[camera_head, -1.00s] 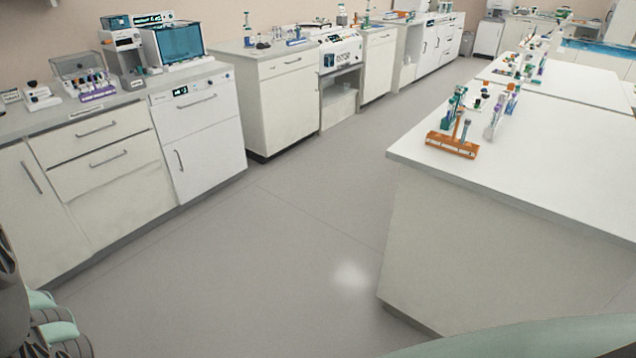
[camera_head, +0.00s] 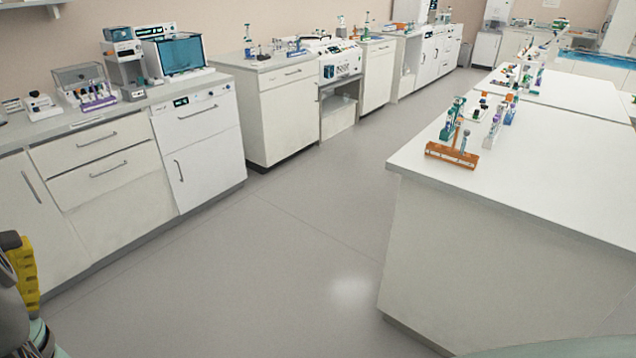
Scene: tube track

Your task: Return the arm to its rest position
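Part of my own arm (camera_head: 20,285), grey and black with a yellow ribbed piece, shows at the lower left edge of the head view, over the floor. It is cut off by the frame. I cannot make out my gripper's fingers, so I cannot see whether they hold anything. An orange tube rack (camera_head: 452,154) stands on the near left corner of the white island bench (camera_head: 560,190), with a few tubes in it. A purple tube rack (camera_head: 98,103) stands on the left wall counter (camera_head: 62,124).
Open grey floor (camera_head: 250,270) lies between the wall cabinets and the island bench. The island's near corner juts toward me at the right. A teal-windowed device (camera_head: 180,53) stands on the left counter. Several more tubes and racks stand farther along the island.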

